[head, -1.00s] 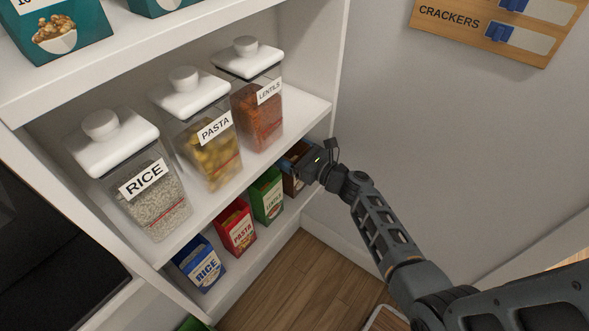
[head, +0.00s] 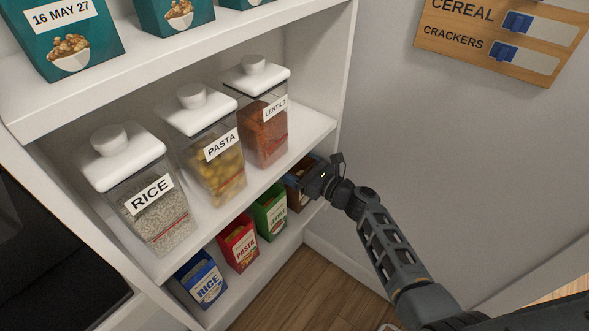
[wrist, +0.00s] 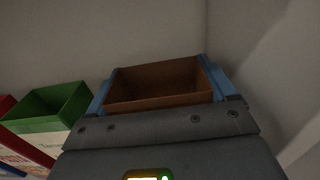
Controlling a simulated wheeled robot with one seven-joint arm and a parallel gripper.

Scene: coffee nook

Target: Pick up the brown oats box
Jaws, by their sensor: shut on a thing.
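The brown oats box (head: 297,198) is on the lower shelf, at the right end of the row of boxes, next to the green lentils box. My gripper (head: 312,178) reaches in from the right and is shut on it. In the wrist view the open-topped brown box (wrist: 160,84) sits between the two blue fingers (wrist: 160,90), one on each side. The box's label is hidden in both views. I cannot tell whether its base touches the shelf.
A green lentils box (head: 270,214), a red pasta box (head: 238,244) and a blue rice box (head: 203,279) stand to its left. The shelf above holds jars of rice (head: 150,207), pasta (head: 217,160) and lentils (head: 264,130). The grey wall (head: 420,140) is close on the right.

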